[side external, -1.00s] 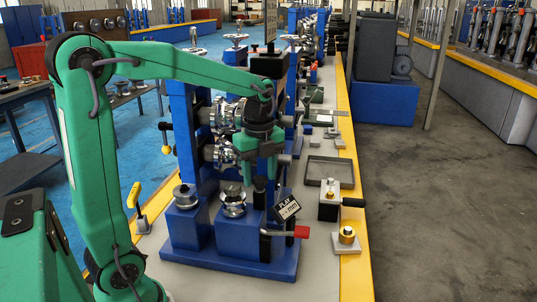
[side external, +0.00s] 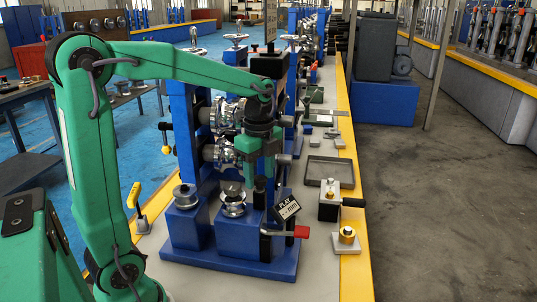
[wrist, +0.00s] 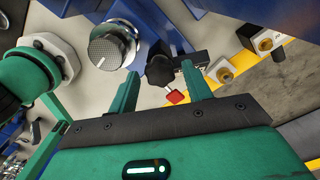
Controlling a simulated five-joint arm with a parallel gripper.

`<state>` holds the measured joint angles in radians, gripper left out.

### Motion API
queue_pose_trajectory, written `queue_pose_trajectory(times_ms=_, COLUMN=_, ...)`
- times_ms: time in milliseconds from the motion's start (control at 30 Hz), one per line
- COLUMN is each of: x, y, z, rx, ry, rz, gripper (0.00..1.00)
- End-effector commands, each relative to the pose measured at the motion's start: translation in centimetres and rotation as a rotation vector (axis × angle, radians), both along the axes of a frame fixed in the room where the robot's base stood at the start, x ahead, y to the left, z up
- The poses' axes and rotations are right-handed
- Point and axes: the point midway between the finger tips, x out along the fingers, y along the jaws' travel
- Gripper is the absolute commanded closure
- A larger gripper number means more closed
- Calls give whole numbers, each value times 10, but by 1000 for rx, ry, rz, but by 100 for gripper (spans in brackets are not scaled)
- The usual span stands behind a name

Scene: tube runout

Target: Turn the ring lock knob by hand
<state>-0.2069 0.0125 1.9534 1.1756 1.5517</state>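A black lobed knob (wrist: 160,71), which I take to be the ring lock knob, shows in the wrist view between and beyond my gripper's two green fingertips (wrist: 159,72). The fingers are spread, with a visible gap on each side of the knob. I cannot tell whether the fingertips reach down to its height. In the side view my gripper (side external: 257,178) points down at the front of the blue roller stand (side external: 230,258). A dark upright part (side external: 259,194) shows below it, and the arm and fingers partly hide that area.
A grey tray (side external: 330,172) and a brass-topped block (side external: 346,238) lie on the bench.

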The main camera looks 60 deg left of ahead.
Motion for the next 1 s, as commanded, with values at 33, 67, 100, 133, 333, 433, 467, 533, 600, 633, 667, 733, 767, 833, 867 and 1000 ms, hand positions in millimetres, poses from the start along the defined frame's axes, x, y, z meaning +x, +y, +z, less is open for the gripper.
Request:
queue_pose_trajectory(times_ms=33, x=0, y=0, z=0, rx=0, ry=0, rz=-1, gripper=47)
queue_pose_trajectory(times_ms=67, x=0, y=0, z=0, rx=0, ry=0, rz=-1, gripper=47)
queue_pose_trajectory(times_ms=100, x=0, y=0, z=0, rx=0, ry=0, rz=-1, gripper=47)
queue_pose_trajectory(times_ms=133, x=0, y=0, z=0, rx=0, ry=0, rz=-1, gripper=47)
queue_pose_trajectory(times_ms=333, x=0, y=0, z=1, rx=0, ry=0, rz=-2, gripper=47)
queue_pose_trajectory(times_ms=433, x=0, y=0, z=4, rx=0, ry=-2, rz=-3, gripper=47)
queue_pose_trajectory(times_ms=467, x=0, y=0, z=6, rx=0, ry=-2, rz=-3, gripper=47)
queue_pose_trajectory(times_ms=533, x=0, y=0, z=10, rx=0, ry=-1, rz=-3, gripper=47)
queue_pose_trajectory(times_ms=600, x=0, y=0, z=15, rx=0, ry=-2, rz=-3, gripper=47)
queue_pose_trajectory(times_ms=633, x=1, y=0, z=17, rx=0, ry=-2, rz=-3, gripper=47)
queue_pose_trajectory(times_ms=667, x=0, y=0, z=19, rx=0, ry=-2, rz=-3, gripper=47)
queue_pose_trajectory(times_ms=733, x=0, y=0, z=24, rx=0, ry=-1, rz=-3, gripper=47)
queue_pose_trajectory(times_ms=767, x=0, y=0, z=26, rx=0, ry=-2, rz=-3, gripper=47)
queue_pose_trajectory(times_ms=833, x=0, y=0, z=31, rx=0, ry=-2, rz=-3, gripper=47)
queue_pose_trajectory(times_ms=867, x=0, y=0, z=33, rx=0, ry=-2, rz=-3, gripper=47)
queue_pose_trajectory(times_ms=1000, x=0, y=0, z=43, rx=0, ry=-2, rz=-3, gripper=47)
